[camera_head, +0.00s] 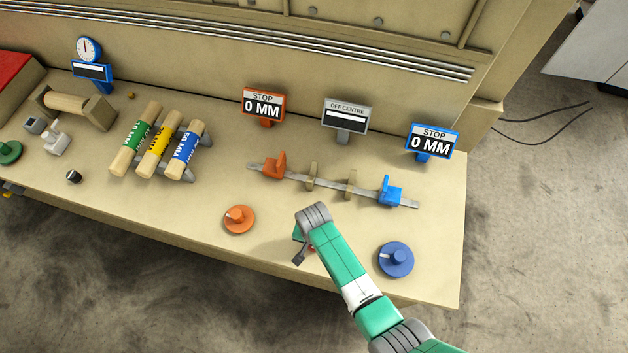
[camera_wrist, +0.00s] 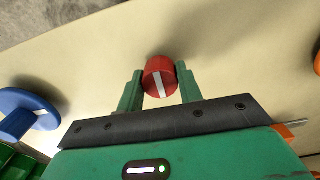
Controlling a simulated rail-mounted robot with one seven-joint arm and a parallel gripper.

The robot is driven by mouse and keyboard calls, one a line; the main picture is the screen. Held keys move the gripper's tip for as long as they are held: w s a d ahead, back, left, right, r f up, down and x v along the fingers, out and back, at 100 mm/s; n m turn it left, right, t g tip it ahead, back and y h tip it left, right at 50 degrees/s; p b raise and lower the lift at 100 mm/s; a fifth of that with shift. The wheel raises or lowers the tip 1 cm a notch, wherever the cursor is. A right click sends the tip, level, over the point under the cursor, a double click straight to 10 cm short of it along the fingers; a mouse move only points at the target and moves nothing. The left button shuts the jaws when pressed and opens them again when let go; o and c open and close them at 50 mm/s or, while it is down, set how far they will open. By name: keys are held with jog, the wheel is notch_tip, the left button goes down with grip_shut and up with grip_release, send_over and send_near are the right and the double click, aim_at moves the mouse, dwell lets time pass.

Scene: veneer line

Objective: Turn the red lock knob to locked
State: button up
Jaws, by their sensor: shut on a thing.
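In the head view my gripper (camera_head: 303,248) is low over the bench front between the orange and blue dials, and my wrist hides most of the knob. I see no mark that tells the locked position.
An orange dial (camera_head: 239,219) stands left of my gripper and a blue dial (camera_head: 396,259) right. Behind is a rail (camera_head: 330,185) with orange and blue stops. Display signs (camera_head: 345,115) stand further back. Labelled rollers (camera_head: 158,145) lie to the left. The bench's front edge is close.

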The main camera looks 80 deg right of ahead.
jog(key=o, duration=1)
jog(key=shift+r, duration=0.1)
notch_tip(320, 180, up, 8)
jog(key=shift+f+p, duration=0.15)
jog(key=shift+p, duration=0.15)
